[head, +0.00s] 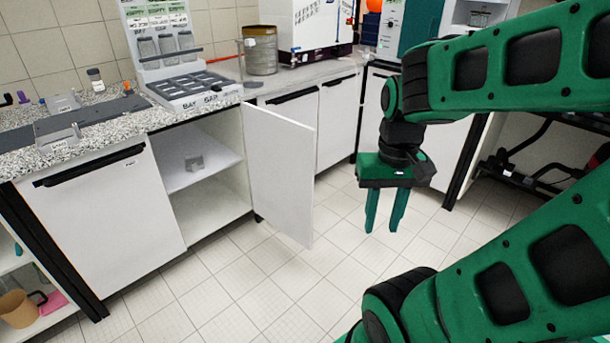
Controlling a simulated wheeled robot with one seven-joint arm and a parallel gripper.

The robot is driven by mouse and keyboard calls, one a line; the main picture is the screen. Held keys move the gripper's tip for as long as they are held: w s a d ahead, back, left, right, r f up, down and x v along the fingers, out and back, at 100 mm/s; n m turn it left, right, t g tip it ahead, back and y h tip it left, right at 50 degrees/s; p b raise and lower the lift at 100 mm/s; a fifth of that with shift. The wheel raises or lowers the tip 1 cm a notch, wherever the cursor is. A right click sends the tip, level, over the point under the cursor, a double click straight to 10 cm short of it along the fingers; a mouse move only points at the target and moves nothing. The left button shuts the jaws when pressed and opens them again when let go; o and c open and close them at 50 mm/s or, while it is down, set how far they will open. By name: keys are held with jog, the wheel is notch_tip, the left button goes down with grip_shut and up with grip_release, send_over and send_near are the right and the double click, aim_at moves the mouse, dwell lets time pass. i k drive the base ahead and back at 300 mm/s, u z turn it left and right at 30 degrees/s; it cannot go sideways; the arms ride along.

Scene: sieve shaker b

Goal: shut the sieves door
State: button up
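A white cabinet door (281,178) stands swung open under the counter, hinged at the right side of an open cabinet (212,211). Its plain face is turned toward the left and its free edge points out into the room. My gripper (383,229) hangs in the air to the right of the door, fingers pointing down and apart, holding nothing. A gap shows between it and the door in the picture. Whether any label is on the door's other face is hidden.
A closed white cabinet (112,212) with a black handle stands at left, more closed ones (335,122) behind the door. The granite counter (95,147) carries a rack (186,87), jars and a metal sieve can (261,50). The tiled floor (250,290) before the cabinets is clear.

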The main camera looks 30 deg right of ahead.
aim_at(281, 151)
jog(key=z, duration=2.2)
jog(key=i, duration=3.8)
jog(key=u, duration=1.9)
